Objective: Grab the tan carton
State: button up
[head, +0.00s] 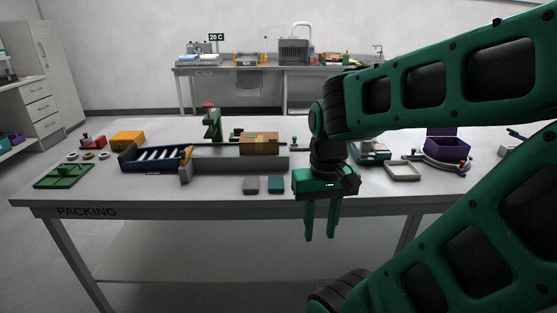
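The tan carton (259,143) is a small box with a darker top. It sits on the grey conveyor-like bed (232,164) on the packing table, left of my arm. My gripper (320,238) hangs pointing down at the table's front edge, to the right of the carton, nearer to me and lower in the picture. Its two green fingers are apart with a narrow gap and nothing shows between them.
A blue roller rack (151,160) and an orange box (127,138) stand left of the carton. A green press-like stand (211,124) is behind the bed. Grey (251,185) and teal (275,184) blocks lie in front. A purple bin (447,146) stands at right.

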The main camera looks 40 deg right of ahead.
aim_at(258, 149)
jog(key=z, duration=0.05)
jog(key=k, duration=0.2)
jog(key=z, duration=0.7)
jog(key=i, duration=1)
jog(key=u, duration=0.05)
